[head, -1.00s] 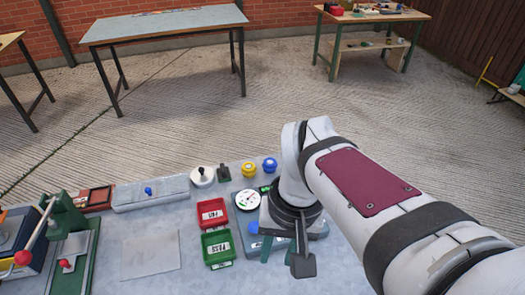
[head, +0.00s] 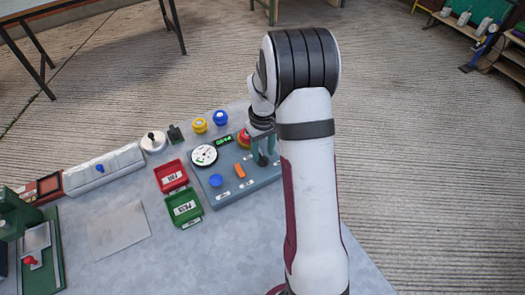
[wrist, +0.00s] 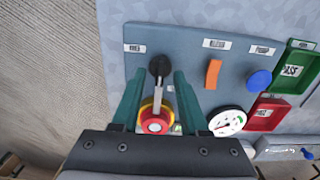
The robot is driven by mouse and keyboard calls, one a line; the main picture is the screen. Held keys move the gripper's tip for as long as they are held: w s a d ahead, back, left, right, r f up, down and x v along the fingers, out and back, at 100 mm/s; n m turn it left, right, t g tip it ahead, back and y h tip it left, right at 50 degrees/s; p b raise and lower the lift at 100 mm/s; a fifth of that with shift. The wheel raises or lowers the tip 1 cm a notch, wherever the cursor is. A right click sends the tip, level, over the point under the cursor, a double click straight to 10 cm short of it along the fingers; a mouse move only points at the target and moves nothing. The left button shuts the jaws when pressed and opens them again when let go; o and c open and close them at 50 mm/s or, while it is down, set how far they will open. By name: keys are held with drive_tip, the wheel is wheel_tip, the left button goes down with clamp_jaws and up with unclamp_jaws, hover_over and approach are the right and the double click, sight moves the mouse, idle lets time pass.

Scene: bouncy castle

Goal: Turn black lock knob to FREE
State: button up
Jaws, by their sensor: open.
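The black lock knob (wrist: 160,66) is on the blue-grey control panel (wrist: 187,40), with a pale metal bar running from it toward the red and yellow mushroom button (wrist: 153,123). In the wrist view my gripper (wrist: 159,78) is open, with one green finger on each side of the knob and bar. I see gaps on both sides; how far the tips are above the panel is hard to tell. In the head view my gripper (head: 263,152) is over the panel's right part and partly covers the knob. The small white label (wrist: 135,48) beside the knob is too small to read surely.
An orange switch (wrist: 212,74), a blue button (wrist: 259,80) and a white dial (wrist: 227,121) share the panel. A red tray (head: 171,176) and a green tray (head: 183,208) stand left of it. The grey sheet (head: 120,230) has clear table around it.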

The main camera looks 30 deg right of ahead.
drive_tip(key=shift+f, duration=0.65)
clamp_jaws()
